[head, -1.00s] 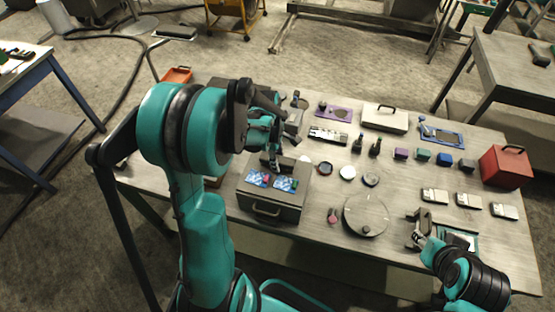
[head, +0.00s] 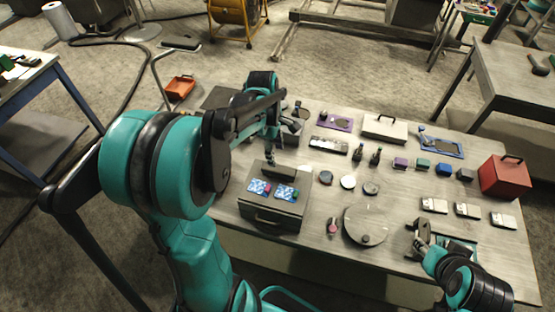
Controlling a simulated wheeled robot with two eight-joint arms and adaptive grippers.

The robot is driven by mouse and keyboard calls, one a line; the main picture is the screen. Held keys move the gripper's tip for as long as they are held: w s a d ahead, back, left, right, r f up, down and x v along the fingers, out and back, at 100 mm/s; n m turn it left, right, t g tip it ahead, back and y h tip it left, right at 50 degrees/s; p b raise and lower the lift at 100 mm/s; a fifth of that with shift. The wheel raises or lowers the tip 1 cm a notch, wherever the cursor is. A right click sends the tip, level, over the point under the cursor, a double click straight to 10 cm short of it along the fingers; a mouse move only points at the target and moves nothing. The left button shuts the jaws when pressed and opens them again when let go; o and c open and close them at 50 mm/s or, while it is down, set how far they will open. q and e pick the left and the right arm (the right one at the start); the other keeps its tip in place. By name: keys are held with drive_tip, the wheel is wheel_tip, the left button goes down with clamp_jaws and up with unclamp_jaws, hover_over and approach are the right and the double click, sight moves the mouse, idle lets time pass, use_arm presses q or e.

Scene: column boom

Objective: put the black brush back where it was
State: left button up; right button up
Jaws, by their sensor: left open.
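My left gripper (head: 271,153) is open behind the dark box with blue-and-white cards on its lid (head: 275,210), over the left part of the workbench (head: 310,240). It looks empty. I cannot pick out the black brush for certain. A small dark item (head: 302,109) lies just right of my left arm, too small to name. Two small dark upright things (head: 367,155) stand near the middle. My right gripper (head: 421,236) is low over the front right of the bench, beside a teal-edged flat piece; its fingers are unclear. My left forearm hides the bench's back left.
A purple tray (head: 336,122), a pale case (head: 384,129) and a blue tray (head: 440,147) lie along the back. A red box (head: 504,176) stands at the right. A round disc (head: 366,225) and several small blocks and tins occupy the rest. Bare bench shows between them.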

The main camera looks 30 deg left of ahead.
use_arm(q)
drive_tip(key=s+d+r+m+t, duration=0.3)
drive_tip(key=s+d+m, duration=0.2)
drive_tip(key=m, duration=0.5)
drive_tip(key=s+d+r+m+t+y, duration=0.1)
drive_tip(key=s+d+r+m+t, duration=0.2)
drive_tip(key=m, duration=0.7)
drive_tip(key=s+d, duration=0.2)
drive_tip(key=d, duration=0.1)
drive_tip(key=shift+s+d+r+m+t, duration=0.3)
drive_tip(key=shift+s+d+r+t, duration=0.05)
drive_tip(key=shift+d+t, duration=0.05)
drive_tip(key=shift+f, duration=0.1)
